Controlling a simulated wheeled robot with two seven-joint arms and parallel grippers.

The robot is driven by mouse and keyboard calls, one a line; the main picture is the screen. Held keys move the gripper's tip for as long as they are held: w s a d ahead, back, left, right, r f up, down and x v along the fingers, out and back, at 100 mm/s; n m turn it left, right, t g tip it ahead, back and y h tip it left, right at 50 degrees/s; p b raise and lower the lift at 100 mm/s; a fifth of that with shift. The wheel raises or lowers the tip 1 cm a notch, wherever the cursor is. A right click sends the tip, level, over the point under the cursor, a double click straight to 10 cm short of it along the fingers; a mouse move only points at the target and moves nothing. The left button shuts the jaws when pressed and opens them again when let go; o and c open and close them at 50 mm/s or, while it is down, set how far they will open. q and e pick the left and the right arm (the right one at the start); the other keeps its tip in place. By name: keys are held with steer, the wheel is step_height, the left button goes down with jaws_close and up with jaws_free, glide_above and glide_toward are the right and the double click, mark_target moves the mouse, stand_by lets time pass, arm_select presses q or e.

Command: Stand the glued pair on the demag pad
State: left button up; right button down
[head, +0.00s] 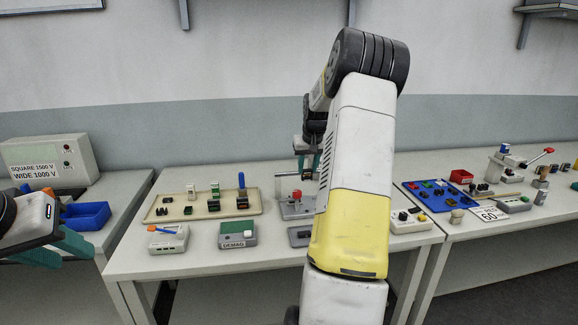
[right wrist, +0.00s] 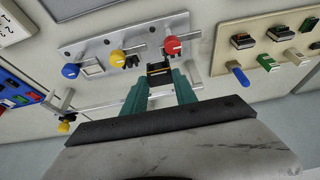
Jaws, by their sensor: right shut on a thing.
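The demag pad (head: 238,236) is a grey block with a green top and a DEMAG label, near the front of the middle table. Nothing dark stands on its top. My right gripper (head: 306,168) is above the back of this table, right of the pad, partly behind my own arm. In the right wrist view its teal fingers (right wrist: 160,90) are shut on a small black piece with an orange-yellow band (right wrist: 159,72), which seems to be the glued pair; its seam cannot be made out. My left gripper (head: 62,246) is at the far left, fingers apart, empty.
A beige tray (head: 160,214) with connectors stands behind the pad. A grey fixture with a red knob (head: 296,194) is below my right gripper; its rail (right wrist: 97,50) also carries yellow and blue knobs. A grey box with an orange-blue tool (head: 167,240) is left of the pad.

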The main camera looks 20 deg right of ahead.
steer(key=shift+a, duration=13.15)
steer(key=shift+f, duration=5.8)
steer(key=c, duration=0.9)
jaws_free()
